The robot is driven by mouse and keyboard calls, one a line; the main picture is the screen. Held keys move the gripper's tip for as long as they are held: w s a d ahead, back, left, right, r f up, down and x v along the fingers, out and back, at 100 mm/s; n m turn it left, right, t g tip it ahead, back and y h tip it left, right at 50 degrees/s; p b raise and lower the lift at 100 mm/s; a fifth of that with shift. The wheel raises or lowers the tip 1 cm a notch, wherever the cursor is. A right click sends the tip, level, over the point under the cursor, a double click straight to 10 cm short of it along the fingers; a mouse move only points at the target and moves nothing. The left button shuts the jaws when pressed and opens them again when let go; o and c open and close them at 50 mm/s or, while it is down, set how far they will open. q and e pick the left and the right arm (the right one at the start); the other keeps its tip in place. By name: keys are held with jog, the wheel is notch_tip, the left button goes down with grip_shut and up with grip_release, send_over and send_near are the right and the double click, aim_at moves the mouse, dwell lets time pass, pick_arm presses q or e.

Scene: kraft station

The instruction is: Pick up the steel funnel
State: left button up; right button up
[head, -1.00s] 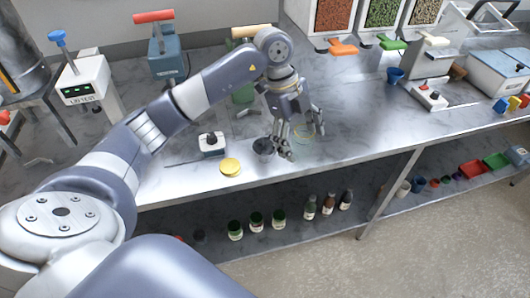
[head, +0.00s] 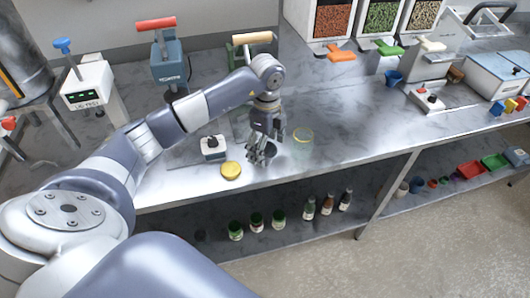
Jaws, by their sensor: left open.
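A small dark grey round piece, which looks like the steel funnel (head: 269,153), stands near the front edge of the steel counter. My left gripper (head: 261,156) points down right at it, with its fingers open and covering part of it. I cannot tell whether the fingers touch it. My left arm reaches in from the left. My right gripper is not in view.
A yellow lid (head: 231,170) and a small black-knobbed device (head: 213,147) are to the left. Dispensers stand at the back.

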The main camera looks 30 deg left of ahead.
pick_arm(q)
notch_tip(320, 180, down, 2)
jog(key=shift+c, duration=0.2)
jog(key=c, duration=1.1)
jog(key=shift+r, duration=0.1)
jog(key=shift+c, duration=0.2)
